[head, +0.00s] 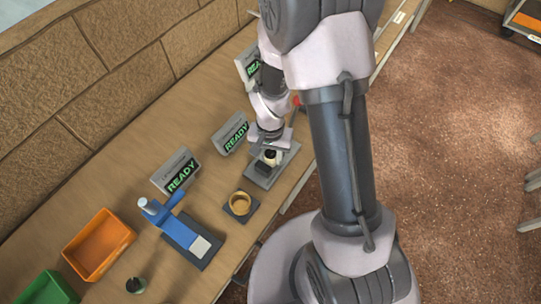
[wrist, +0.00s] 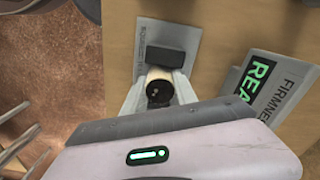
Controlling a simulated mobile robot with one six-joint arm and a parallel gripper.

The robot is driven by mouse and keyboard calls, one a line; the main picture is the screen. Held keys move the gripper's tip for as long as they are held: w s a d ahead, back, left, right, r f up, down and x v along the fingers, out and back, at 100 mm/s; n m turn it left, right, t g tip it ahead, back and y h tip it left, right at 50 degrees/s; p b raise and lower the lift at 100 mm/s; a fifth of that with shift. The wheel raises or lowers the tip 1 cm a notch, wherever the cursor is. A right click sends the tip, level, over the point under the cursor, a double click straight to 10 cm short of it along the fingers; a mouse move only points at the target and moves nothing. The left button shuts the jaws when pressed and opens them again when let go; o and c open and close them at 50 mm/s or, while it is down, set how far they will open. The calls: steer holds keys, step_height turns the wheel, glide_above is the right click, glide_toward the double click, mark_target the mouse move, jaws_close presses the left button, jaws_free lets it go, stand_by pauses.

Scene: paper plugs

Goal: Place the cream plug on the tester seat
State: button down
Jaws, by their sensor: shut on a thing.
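The cream plug (wrist: 158,78) is a short cylinder with a dark end, seen in the wrist view between the two fingers of my gripper (wrist: 158,92). My gripper is shut on it. In the head view the plug (head: 270,155) shows as a small pale spot under my gripper (head: 269,150), partly hidden by it. The plug is over or on a grey tester plate (head: 262,179), close beside a black block (wrist: 165,57). The plate (wrist: 167,32) also shows in the wrist view. I cannot tell whether the plug touches the plate.
A READY sign reading "FIRMNE…" (wrist: 268,92) stands right of the plate in the wrist view. Along the bench are a round tan ring on a dark base (head: 240,204), a blue press (head: 180,228), an orange bin (head: 99,245), a green bin (head: 48,290) and a small dark-green object (head: 136,285).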

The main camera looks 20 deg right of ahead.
steer(key=shift+f, duration=0.1)
steer(key=c, duration=1)
jaws_free()
steer(key=shift+o, duration=0.2)
step_height(320, 180, up, 13)
steer(key=p, duration=0.5)
step_height(320, 180, up, 8)
steer(key=r+t, duration=0.1)
steer(key=t, duration=0.1)
glide_above(270, 154)
steer(key=s, duration=0.1)
steer(key=s+a+r+n+t+y, duration=0.2)
steer(key=s+a+r+t, duration=0.1)
steer(key=s+r, duration=0.8)
step_height(270, 154, up, 2)
steer(key=shift+s+a+r+t, duration=0.1)
steer(key=shift+s+a+t, duration=0.25)
steer(key=shift+s+t, duration=0.05)
